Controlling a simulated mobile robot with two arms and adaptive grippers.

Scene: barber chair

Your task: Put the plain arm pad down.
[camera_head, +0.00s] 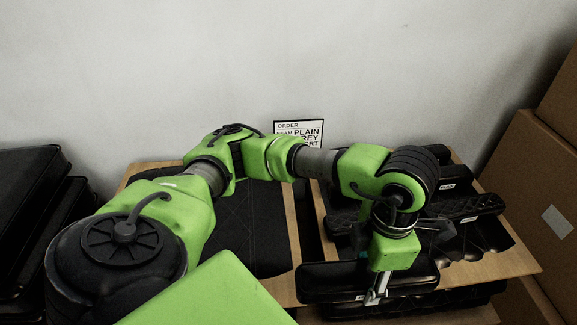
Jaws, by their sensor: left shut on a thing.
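My left gripper (376,292) reaches down at the lower right and is shut on a long black arm pad (325,283). The pad lies crosswise at the near edge of the right-hand wooden board (519,262). I cannot tell whether it touches the board or hangs just above it. My right gripper is not in view.
Other black pads (482,205) with white labels lie on the right board, some behind my arm. A black quilted panel (250,225) lies on the left board. An order sign (312,134) stands behind. Cardboard boxes (535,185) flank the right, black cushions (30,190) the left.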

